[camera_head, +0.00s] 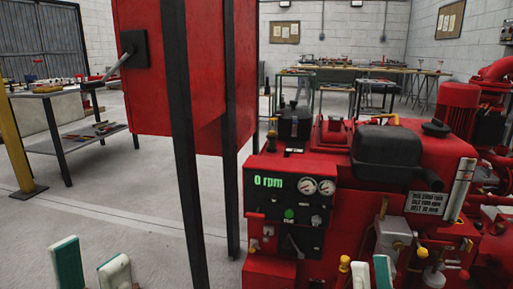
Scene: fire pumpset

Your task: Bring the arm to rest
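My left gripper (91,267) shows at the bottom left, with two white fingertips with green pads standing apart. It is open and nothing shows between them. My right gripper (371,273) shows at the bottom, in front of the red pumpset (335,165). Its two fingertips are close together with a narrow gap, and one green inner pad shows. I see nothing held in it. The rest of both grippers is below the frame. The pumpset's control panel (289,217) reads "0 rpm" and has two gauges and a lever.
A red cabinet (150,95) on dark posts (183,150) stands in front of me, its side lever (118,66) tilted down to the left. A workbench (75,140) with tools is at the left beside a yellow post (16,150). Open floor (100,210) lies between.

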